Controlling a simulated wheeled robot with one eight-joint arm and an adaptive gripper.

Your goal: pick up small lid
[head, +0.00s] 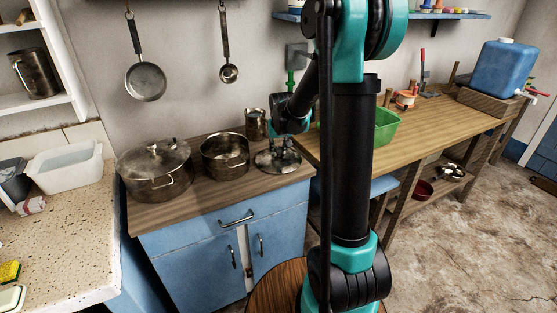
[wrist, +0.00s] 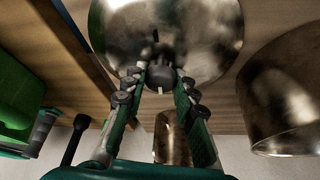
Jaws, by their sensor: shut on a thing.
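The small lid (head: 265,163) is a round, shiny metal disc at the right end of the wooden counter top, to the right of the open pot. In the wrist view the lid (wrist: 205,30) fills the top middle, with its dark knob (wrist: 160,77) between my fingers. My gripper (head: 283,152) is over the lid, pointing down. In the wrist view my gripper (wrist: 161,82) is shut on the knob, one finger on each side. The lid looks level, on or very close to the counter; I cannot tell whether it is clear of it.
An open pot (head: 224,157) stands left of the lid, and a larger lidded pot (head: 155,175) is further left. A metal cup (head: 255,122) stands behind. A green bin (head: 386,126) is on the workbench to the right. A pan (head: 146,82) and ladle (head: 228,73) hang on the wall.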

